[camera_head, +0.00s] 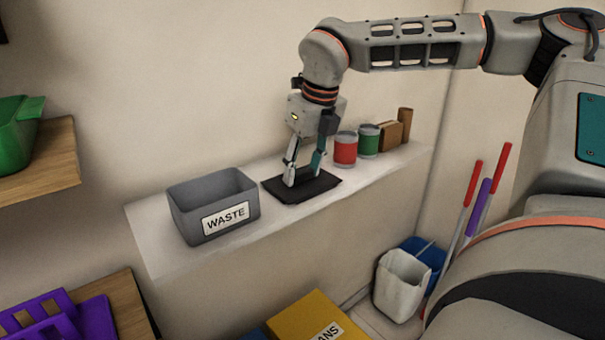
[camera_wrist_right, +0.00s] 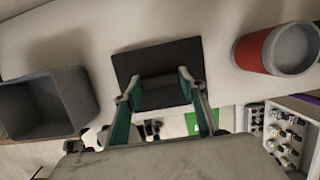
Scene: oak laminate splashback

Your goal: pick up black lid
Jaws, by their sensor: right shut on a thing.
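The black lid (camera_head: 318,189) is a flat dark rectangle lying at the white ledge, between the waste bin and the red can. My right gripper (camera_head: 302,181) reaches down onto it from above, its fingers shut on part of the lid. In the right wrist view the black lid (camera_wrist_right: 158,58) lies under the fingertips of my right gripper (camera_wrist_right: 158,86), which sit either side of a raised dark part. I cannot tell whether the lid is clear of the ledge. My left gripper is not in view.
A grey bin labelled WASTE (camera_head: 214,205) stands left of the lid on the white ledge (camera_head: 165,262). A red can (camera_head: 345,150), a green can (camera_head: 368,141) and brown items (camera_head: 391,136) stand to the right. Below are a yellow box (camera_head: 312,318) and a white bucket (camera_head: 401,285).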

